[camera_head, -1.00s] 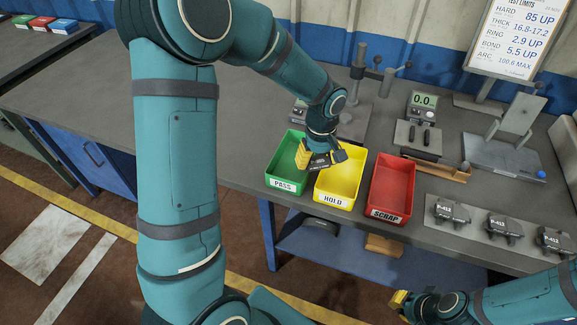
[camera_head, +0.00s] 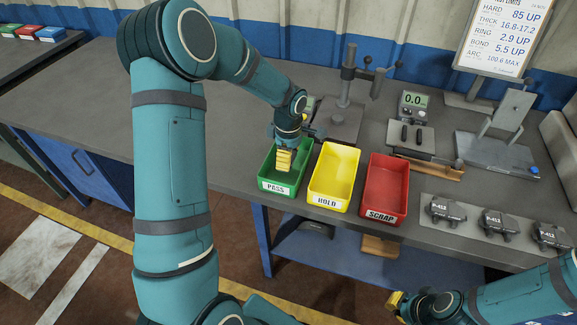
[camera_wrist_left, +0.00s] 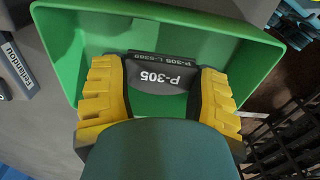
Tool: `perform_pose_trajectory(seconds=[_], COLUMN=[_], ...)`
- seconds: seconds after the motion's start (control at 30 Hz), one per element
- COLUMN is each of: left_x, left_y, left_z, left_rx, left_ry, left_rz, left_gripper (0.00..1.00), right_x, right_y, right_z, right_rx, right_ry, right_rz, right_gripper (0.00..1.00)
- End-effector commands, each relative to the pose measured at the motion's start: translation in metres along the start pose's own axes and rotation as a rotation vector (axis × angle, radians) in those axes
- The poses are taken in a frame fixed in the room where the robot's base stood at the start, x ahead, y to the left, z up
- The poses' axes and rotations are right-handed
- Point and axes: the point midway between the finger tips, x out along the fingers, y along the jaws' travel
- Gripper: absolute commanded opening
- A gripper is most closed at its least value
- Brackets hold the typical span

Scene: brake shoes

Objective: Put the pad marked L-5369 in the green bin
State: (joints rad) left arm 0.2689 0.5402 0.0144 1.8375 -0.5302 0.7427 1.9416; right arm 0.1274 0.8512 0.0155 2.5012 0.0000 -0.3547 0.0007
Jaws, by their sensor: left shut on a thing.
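My left gripper (camera_head: 285,161) is over the green bin (camera_head: 265,176), labelled PASS, with its fingers pointing down into it. In the left wrist view its yellow fingers (camera_wrist_left: 160,88) are shut on a dark grey pad (camera_wrist_left: 158,76). The pad is marked P-305, with small lettering on its edge that looks like L-5369. The pad is in front of the bin's green floor and inside its rim (camera_wrist_left: 165,18) in that view; whether it touches the floor I cannot tell. My right gripper (camera_head: 397,301) is low at the bottom right, its jaw opening unclear.
A yellow HOLD bin (camera_head: 329,202) and a red SCRAP bin (camera_head: 381,214) stand to the right of the green one. Several P-412 pads (camera_head: 446,211) lie on a grey mat further right. Gauges (camera_head: 411,125) stand behind.

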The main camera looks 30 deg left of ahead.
Motion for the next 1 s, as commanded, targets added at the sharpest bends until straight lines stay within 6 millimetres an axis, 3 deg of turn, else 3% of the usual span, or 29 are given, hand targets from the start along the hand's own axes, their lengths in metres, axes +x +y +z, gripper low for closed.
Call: perform_pose_trajectory(seconds=[0.3,0.63,0.67,0.7,0.73,1.0], left_x=[0.036,0.038,0.038,0.037,0.037,0.037], left_y=[0.0,0.0,0.0,0.0,0.0,0.0], left_z=[0.001,0.001,0.001,0.001,0.001,0.001], left_rx=[0.0,0.001,0.001,0.001,0.001,0.001], left_ry=[-0.002,-0.001,-0.001,-0.001,-0.001,-0.001], left_rz=[0.0,0.002,0.001,0.001,0.001,0.001], left_gripper=[0.2,0.2,0.7,0.84,0.9,0.9], right_x=[0.008,0.01,0.01,0.01,0.009,0.009], right_y=[0.003,0.004,0.004,0.004,0.004,0.003], right_z=[-0.001,-0.001,-0.001,-0.001,-0.001,-0.001], right_rx=[-0.001,-0.001,-0.001,-0.001,-0.001,-0.001], right_ry=[0.004,0.005,0.005,0.005,0.005,0.005], right_rz=[0.0,0.0,0.0,0.0,0.0,0.0], right_gripper=[0.0,0.0,0.0,0.0,0.0,0.0])
